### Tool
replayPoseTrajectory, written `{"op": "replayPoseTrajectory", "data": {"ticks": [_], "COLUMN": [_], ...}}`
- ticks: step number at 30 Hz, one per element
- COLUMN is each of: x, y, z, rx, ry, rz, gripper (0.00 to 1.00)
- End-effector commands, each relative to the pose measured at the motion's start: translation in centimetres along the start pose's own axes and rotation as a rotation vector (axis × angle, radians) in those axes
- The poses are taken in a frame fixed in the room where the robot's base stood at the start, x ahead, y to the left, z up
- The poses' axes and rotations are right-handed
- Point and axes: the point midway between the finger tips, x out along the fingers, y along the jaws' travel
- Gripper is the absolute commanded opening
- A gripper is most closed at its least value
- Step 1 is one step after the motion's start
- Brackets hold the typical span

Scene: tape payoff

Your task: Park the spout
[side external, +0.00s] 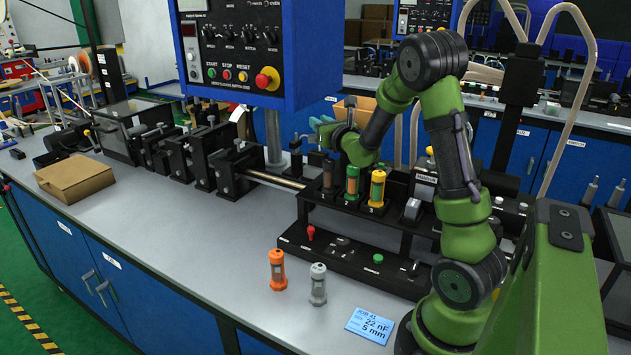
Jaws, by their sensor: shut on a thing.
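My gripper (320,128) is at the end of the green arm, behind the black rack (345,218) and just above its left end. It is small in this view and partly lost against the dark parts behind it. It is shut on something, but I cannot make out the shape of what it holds. I cannot pick out the spout or its parking place with certainty.
An orange canister (277,270) and a grey canister (318,284) stand on the bench front, beside a blue job card (370,324). Black fixtures (235,170) line the rail at left. A blue control panel (242,50) rises behind. A cardboard box (75,181) lies left. The front-left bench is clear.

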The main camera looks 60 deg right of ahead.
Motion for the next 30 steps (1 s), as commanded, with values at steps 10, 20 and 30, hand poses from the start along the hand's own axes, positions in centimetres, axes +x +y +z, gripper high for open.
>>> {"op": "replayPoseTrajectory", "data": {"ticks": [10,20,30], "x": [0.1,-2.7,-7.2], "y": [0.0,0.0,0.0], "z": [0.1,0.1,0.1], "rx": [0.000,0.002,0.001], "ry": [-0.003,-0.002,-0.004], "rz": [0.001,0.000,0.001], "gripper": [0.45,0.45,0.45]}}
